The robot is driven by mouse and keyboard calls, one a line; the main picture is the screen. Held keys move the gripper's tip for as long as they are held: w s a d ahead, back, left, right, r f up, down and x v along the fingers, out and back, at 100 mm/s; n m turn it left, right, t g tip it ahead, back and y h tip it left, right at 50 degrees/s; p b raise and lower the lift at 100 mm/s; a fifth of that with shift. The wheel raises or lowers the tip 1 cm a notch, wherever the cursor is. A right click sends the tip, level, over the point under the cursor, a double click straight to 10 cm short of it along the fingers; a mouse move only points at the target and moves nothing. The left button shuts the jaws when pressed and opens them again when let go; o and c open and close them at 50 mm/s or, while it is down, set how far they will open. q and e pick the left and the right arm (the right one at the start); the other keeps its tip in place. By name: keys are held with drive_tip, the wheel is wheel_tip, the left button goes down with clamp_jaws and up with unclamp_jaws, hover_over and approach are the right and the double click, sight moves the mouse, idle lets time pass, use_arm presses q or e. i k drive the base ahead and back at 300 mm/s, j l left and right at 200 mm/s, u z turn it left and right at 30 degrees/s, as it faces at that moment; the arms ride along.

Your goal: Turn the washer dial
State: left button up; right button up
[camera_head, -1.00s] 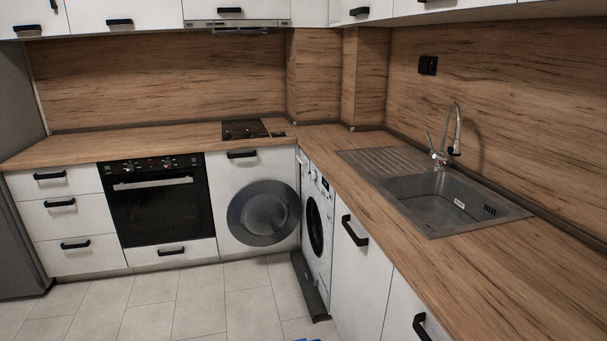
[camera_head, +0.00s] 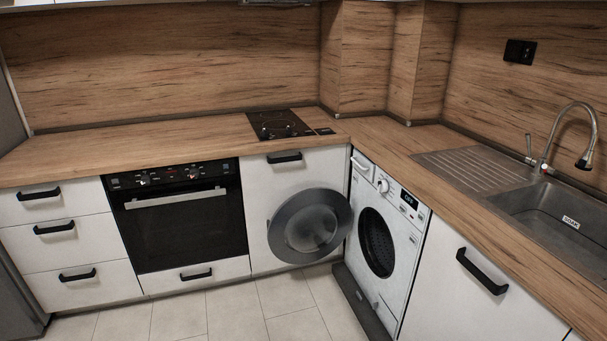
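The white washer (camera_head: 388,245) stands under the counter in the corner, right of the oven, its front facing left toward the floor space. Its round door (camera_head: 310,226) is swung wide open to the left, in front of a white cabinet front. The dark drum opening (camera_head: 377,243) is exposed. The washer dial (camera_head: 382,185) is a small round knob at the top of the front, between the detergent drawer (camera_head: 362,165) and a small dark display (camera_head: 407,198). Its setting is too small to read. Neither of my grippers is in view.
The tiled floor (camera_head: 240,312) before the oven (camera_head: 177,219) and washer is clear. A dark plinth flap (camera_head: 361,308) lies low in front of the washer. The counter (camera_head: 180,138) carries a cooktop (camera_head: 278,125) and a sink (camera_head: 553,213). Cabinet handles (camera_head: 482,272) stick out.

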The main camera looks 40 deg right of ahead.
sight(383, 186)
drive_tip(key=i+j+z, duration=0.15)
drive_tip(key=i, duration=0.35)
drive_tip(key=i+j+z, duration=0.15)
drive_tip(key=i, duration=0.35)
drive_tip(key=i+z, duration=0.2)
drive_tip(key=z, duration=0.25)
drive_tip(key=i+j+z, duration=0.1)
drive_tip(key=i+z, duration=0.15)
drive_tip(key=z, duration=0.2)
drive_tip(key=i+j+z, duration=0.15)
drive_tip(key=z, duration=0.3)
drive_tip(key=i+j+z, duration=0.2)
drive_tip(key=z, duration=0.25)
